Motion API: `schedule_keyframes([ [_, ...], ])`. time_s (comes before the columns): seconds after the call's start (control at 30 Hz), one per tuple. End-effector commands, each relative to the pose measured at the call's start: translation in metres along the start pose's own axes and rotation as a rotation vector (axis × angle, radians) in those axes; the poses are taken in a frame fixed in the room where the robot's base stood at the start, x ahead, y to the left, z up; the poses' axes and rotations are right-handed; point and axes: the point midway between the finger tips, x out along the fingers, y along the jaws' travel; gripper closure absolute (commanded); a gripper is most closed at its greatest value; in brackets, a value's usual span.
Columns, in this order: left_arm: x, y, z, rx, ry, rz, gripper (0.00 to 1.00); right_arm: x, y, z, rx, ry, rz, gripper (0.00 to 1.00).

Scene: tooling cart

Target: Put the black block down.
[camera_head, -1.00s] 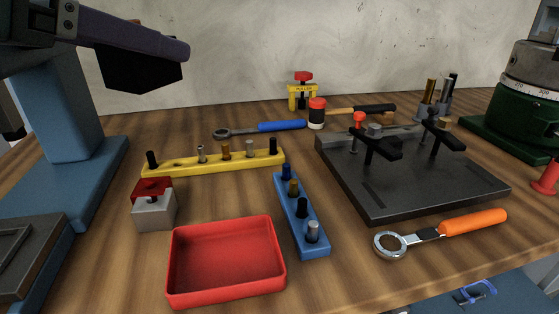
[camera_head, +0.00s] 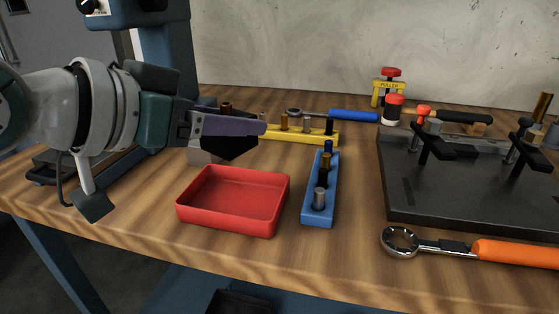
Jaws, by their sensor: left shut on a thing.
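My left gripper (camera_head: 222,128) reaches in from the left, above the table and behind the red tray (camera_head: 232,229). Its purple-grey finger lies nearly level, pointing right. The gripper is shut on the black block (camera_head: 235,147), a dark shape partly hidden behind and below that finger. I cannot clearly see whether the block touches anything below. A grey block (camera_head: 203,157) shows below the gripper; its top is hidden. A short brown peg (camera_head: 226,107) sticks up behind the finger; I cannot tell what it belongs to. My right gripper is not in view.
A yellow rack (camera_head: 296,135) with pegs stands just behind and right of the gripper. A blue rack (camera_head: 318,217) with pegs is right of the tray. A black fixture plate (camera_head: 470,190) and an orange-handled ratchet (camera_head: 515,251) fill the right. Wood left of the tray is bare.

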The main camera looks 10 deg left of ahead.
Motion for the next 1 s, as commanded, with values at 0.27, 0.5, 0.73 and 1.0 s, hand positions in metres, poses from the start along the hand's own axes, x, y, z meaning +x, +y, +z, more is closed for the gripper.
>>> schedule_keyframes([
  [0.27,0.017,0.000,0.038,0.000,0.004,0.001,1.00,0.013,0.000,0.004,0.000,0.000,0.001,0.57],
  [0.5,0.030,0.001,0.072,-0.001,0.002,0.001,1.00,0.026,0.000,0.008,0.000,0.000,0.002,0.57],
  [0.73,0.032,0.001,0.077,0.001,0.004,0.002,1.00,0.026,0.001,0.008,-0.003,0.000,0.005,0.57],
  [1.0,0.034,0.001,0.081,0.001,0.001,0.001,0.34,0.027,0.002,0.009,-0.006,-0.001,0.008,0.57],
])
